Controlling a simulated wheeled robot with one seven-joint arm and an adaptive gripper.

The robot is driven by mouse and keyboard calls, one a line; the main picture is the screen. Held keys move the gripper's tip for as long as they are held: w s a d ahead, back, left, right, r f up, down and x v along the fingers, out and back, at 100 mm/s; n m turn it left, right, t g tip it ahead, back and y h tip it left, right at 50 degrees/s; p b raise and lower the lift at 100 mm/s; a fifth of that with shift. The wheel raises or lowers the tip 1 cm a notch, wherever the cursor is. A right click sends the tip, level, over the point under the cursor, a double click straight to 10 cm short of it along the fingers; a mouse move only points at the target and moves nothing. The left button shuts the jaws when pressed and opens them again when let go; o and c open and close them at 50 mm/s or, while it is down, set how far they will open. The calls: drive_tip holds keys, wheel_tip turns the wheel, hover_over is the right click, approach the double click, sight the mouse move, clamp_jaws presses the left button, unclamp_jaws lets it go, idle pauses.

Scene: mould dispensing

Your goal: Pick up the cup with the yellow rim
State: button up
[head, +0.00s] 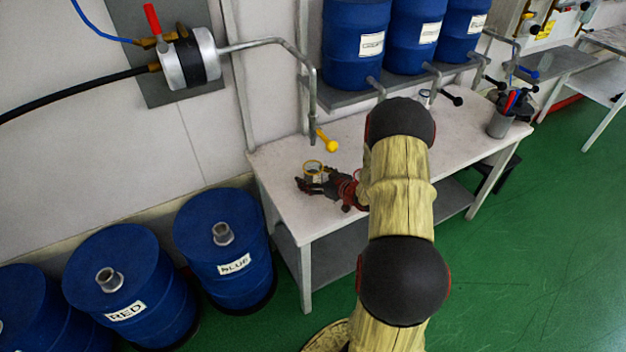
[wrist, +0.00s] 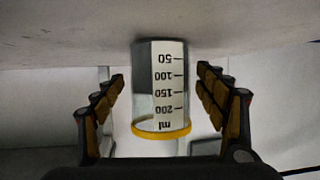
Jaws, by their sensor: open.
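The cup with the yellow rim (head: 313,168) stands on the white table (head: 285,215), near its left end. In the wrist view, which appears upside down, the clear cup (wrist: 146,98) shows a white scale in ml and its yellow rim. My gripper (head: 318,186) is low over the table at the cup. In the wrist view my gripper (wrist: 162,100) is open, with one finger on each side of the cup and a gap on both sides. In the head view the fingers hide part of the cup's lower side.
A pipe with a yellow-handled tap (head: 327,141) hangs just above the cup. Blue barrels (head: 357,45) stand on a shelf behind the table. A grey container (head: 499,124) with coloured items stands at the right end. Blue drums (head: 222,245) stand on the floor at left.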

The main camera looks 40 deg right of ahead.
drive_tip(key=shift+c, duration=1)
drive_tip(key=c, duration=1.1)
drive_tip(key=shift+c, duration=0.7)
